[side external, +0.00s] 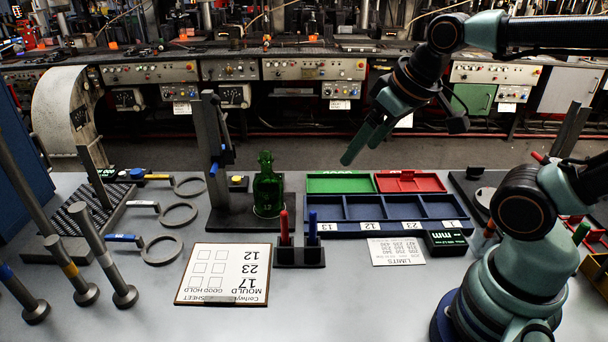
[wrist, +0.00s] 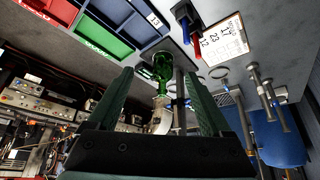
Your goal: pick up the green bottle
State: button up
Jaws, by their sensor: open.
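The green bottle (side external: 267,187) stands upright on the dark base of a grey measuring stand (side external: 212,150), left of the trays. It also shows in the wrist view (wrist: 162,66), past the fingertips and roughly between them. My gripper (side external: 360,150) is in the air above and to the right of the bottle, well apart from it. In the wrist view its two green fingers (wrist: 160,85) are spread with nothing between them. The side view shows the fingers pointing down and left.
A holder (side external: 299,256) with a red and a blue pen stands in front of the bottle. Blue compartments (side external: 385,228), a green tray (side external: 340,184) and a red tray (side external: 410,182) lie right. A clipboard (side external: 222,274), ring gauges (side external: 180,214) and upright rods (side external: 100,250) lie left.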

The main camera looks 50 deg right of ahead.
dwell(0.3)
jog(key=shift+o, duration=1.4)
